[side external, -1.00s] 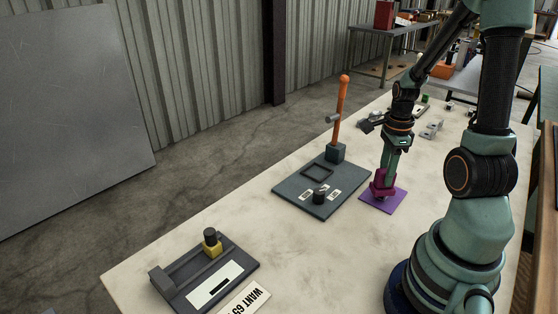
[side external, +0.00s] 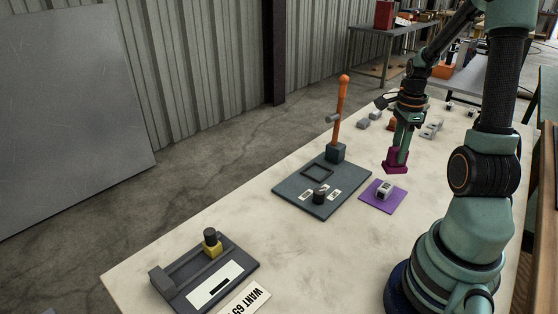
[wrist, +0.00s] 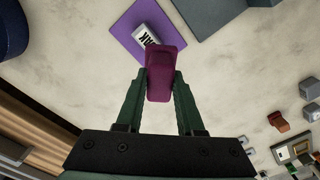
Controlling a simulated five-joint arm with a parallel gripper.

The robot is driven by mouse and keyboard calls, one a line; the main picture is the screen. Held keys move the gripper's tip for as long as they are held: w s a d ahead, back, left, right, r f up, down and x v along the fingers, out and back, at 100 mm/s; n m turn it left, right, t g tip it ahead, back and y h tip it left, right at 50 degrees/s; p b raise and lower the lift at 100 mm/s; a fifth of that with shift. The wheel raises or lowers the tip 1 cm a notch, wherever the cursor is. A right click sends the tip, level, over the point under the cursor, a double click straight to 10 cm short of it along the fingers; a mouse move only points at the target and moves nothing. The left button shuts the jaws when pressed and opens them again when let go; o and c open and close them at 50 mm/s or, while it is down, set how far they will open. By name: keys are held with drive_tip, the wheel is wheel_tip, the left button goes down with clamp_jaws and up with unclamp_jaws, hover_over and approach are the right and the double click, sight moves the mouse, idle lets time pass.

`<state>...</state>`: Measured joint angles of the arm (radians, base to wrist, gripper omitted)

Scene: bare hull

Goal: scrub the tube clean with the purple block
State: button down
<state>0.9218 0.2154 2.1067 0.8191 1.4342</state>
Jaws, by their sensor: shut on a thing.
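My gripper (side external: 403,140) is shut on the purple block (side external: 396,160), a dark magenta piece, and holds it above the table behind the purple mat (side external: 372,198). In the wrist view the block (wrist: 162,72) sits between my two green fingers. A small grey piece with a dark-lettered white label (side external: 384,188) lies on the mat. It also shows in the wrist view (wrist: 142,34), with its lower end partly hidden by the block. No piece is clearly a tube; I cannot tell whether this grey piece is it.
A dark plate (side external: 296,200) with an orange lever (side external: 341,105) stands left of the mat. Several small grey blocks (side external: 432,129) lie farther back. Bare table surrounds the mat's front and right.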

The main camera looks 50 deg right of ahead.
drive_tip(key=shift+r, duration=2.2)
drive_tip(key=w+a+r+n, duration=0.1)
drive_tip(key=w+a+n, duration=0.3)
drive_tip(key=a+n, duration=0.5)
drive_tip(key=w+a+r+n, duration=0.1)
drive_tip(key=w+a+n, duration=0.2)
drive_tip(key=a+n, duration=0.6)
drive_tip(key=w+a+r+n, duration=0.1)
drive_tip(key=w+a+n, duration=0.3)
drive_tip(key=a+n, duration=0.5)
drive_tip(key=shift+w+a, duration=0.35)
drive_tip(key=shift+a, duration=0.35)
